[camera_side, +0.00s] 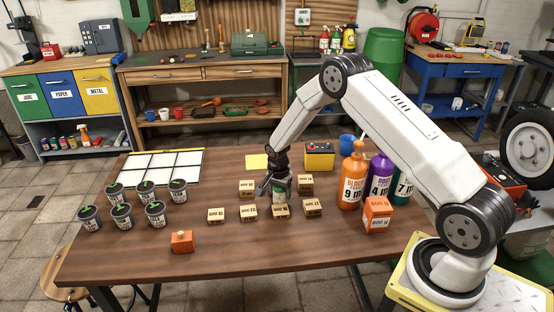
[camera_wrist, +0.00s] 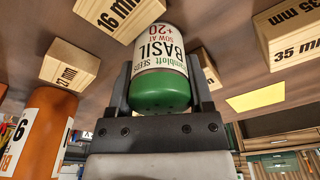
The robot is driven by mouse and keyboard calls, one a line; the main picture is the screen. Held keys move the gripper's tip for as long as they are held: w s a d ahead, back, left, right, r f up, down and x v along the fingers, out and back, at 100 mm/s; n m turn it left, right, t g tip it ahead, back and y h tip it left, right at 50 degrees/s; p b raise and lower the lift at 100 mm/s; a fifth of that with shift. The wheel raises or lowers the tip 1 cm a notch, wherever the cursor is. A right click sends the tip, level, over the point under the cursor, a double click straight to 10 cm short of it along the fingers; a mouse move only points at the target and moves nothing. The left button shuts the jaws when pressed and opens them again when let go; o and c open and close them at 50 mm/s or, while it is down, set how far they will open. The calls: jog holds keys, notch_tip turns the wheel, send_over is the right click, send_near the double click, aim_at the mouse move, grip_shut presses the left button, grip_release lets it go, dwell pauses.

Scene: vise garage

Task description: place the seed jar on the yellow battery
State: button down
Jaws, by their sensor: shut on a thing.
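The seed jar (camera_wrist: 160,65), with a green lid and a white label reading BASIL, is between the fingers of my gripper (camera_wrist: 163,85) in the wrist view. The fingers are shut on its sides. In the side view the jar (camera_side: 279,188) is mostly covered by my gripper (camera_side: 275,188), low among the wooden blocks; I cannot tell whether it touches the table. The yellow battery (camera_side: 319,160), with a dark top, stands on the table behind and to the right of my gripper. I do not make out the battery in the wrist view.
Several wooden blocks (camera_side: 247,187) marked in mm surround my gripper. An orange bottle (camera_side: 352,183), a purple bottle (camera_side: 379,175), a blue cup (camera_side: 346,142) and an orange box (camera_side: 377,214) stand to the right. Potted seedlings (camera_side: 121,216) stand at left. The front of the table is mostly clear.

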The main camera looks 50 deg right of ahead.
jog(key=shift+r, duration=0.15)
jog(key=shift+r, duration=1.4)
jog(key=s+a+r, duration=0.3)
jog(key=s+r, duration=0.7)
jog(key=s, duration=0.3)
jog(key=shift+s+a, duration=0.2)
jog(key=shift+a, duration=0.15)
